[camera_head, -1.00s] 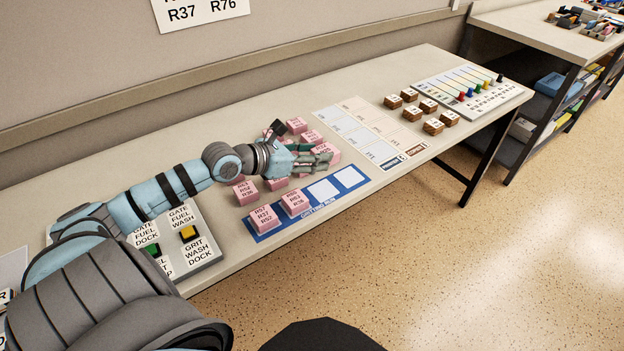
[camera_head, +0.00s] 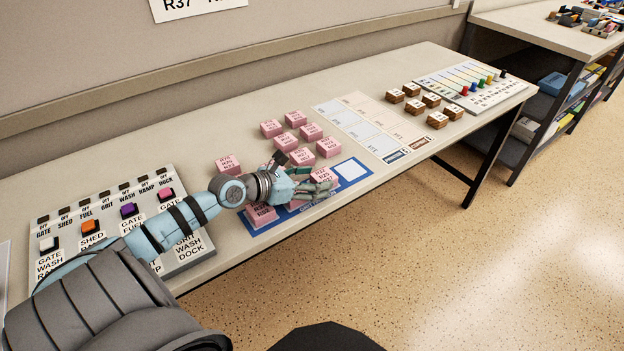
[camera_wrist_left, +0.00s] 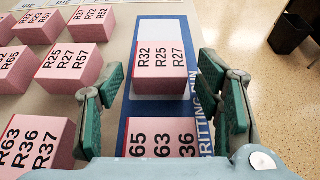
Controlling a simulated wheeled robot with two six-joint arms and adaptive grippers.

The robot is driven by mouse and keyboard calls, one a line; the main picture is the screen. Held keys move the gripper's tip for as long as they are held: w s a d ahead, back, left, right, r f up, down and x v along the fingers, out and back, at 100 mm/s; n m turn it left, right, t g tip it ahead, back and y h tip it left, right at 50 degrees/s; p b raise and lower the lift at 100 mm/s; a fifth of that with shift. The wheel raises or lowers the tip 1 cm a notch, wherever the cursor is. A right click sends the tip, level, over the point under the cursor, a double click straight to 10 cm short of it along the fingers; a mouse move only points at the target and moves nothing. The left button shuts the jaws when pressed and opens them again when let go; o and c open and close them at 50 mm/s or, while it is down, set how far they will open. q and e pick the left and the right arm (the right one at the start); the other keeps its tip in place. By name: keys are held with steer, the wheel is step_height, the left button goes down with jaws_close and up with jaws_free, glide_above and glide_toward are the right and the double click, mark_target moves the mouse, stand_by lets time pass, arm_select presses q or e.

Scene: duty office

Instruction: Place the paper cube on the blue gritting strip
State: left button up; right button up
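My left gripper (camera_head: 322,184) is low over the blue gritting strip (camera_head: 285,222). In the left wrist view, its green-padded fingers (camera_wrist_left: 168,95) are open, with gaps on both sides of a pink paper cube (camera_wrist_left: 160,60) marked R32 R25 R27. That cube rests flat on the strip (camera_wrist_left: 127,118), and the head view shows it (camera_head: 322,174) partly behind the fingers. A second cube (camera_wrist_left: 160,138) sits on the strip nearer the wrist, and a third (camera_head: 262,215) stands at the strip's left end. The rightmost white square (camera_head: 351,170) is bare. My right gripper is not in view.
Several loose pink cubes (camera_head: 271,128) stand behind the strip, one (camera_head: 229,165) close to my wrist. A button panel (camera_head: 190,253) lies left under my arm. A white chart (camera_head: 360,122), brown blocks (camera_head: 437,119) and a slider board (camera_head: 485,95) lie right. The table's front edge is close.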

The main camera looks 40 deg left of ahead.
arm_select(q)
steer(key=shift+r, duration=0.15)
steer(key=p+v, duration=0.4)
steer(key=v, duration=0.5)
steer(key=shift+s, duration=0.15)
steer(key=shift+s+a+r+p, duration=0.2)
steer(key=shift+s+r+p, duration=0.55)
steer(key=shift+p, duration=0.45)
steer(key=shift+s+a, duration=0.1)
steer(key=shift+s, duration=0.2)
steer(key=shift+s+f, duration=0.15)
steer(key=shift+s, duration=0.05)
steer(key=shift+w, duration=0.1)
